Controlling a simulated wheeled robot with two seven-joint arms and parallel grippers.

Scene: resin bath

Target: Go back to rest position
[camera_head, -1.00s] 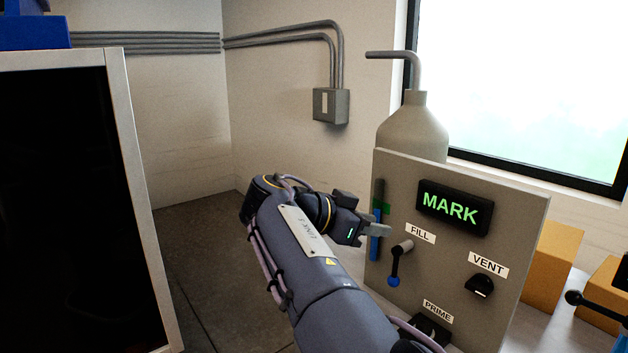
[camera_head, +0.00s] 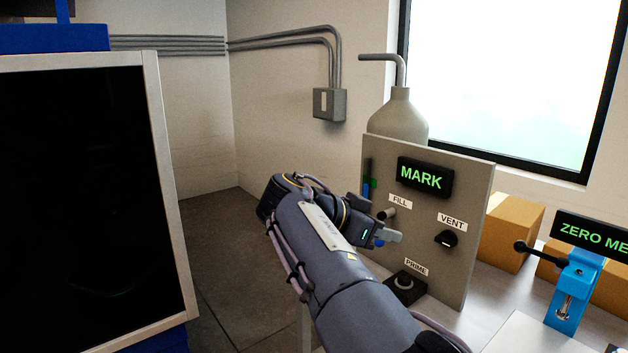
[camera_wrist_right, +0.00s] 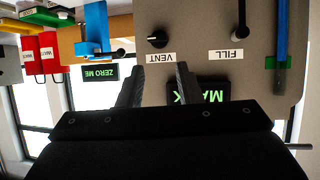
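My right gripper (camera_head: 390,227) is in front of the grey control panel (camera_head: 470,192), overlapping the area below the FILL label (camera_head: 400,201). In the right wrist view its two fingers (camera_wrist_right: 160,68) are apart with nothing between them, so it is open. The FILL lever is mostly hidden behind the gripper in the head view. The VENT knob (camera_head: 445,240) and PRIME button (camera_head: 405,281) are clear of it. The display (camera_head: 425,178) reads MARK. My left gripper is not in view.
A grey bottle (camera_head: 398,115) with a bent pipe stands behind the panel. A blue clamp-like device (camera_head: 575,285) with a ZERO ME display (camera_head: 592,236) is at right. Cardboard boxes (camera_head: 512,228) stand behind. A large dark-fronted cabinet (camera_head: 160,150) fills the left.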

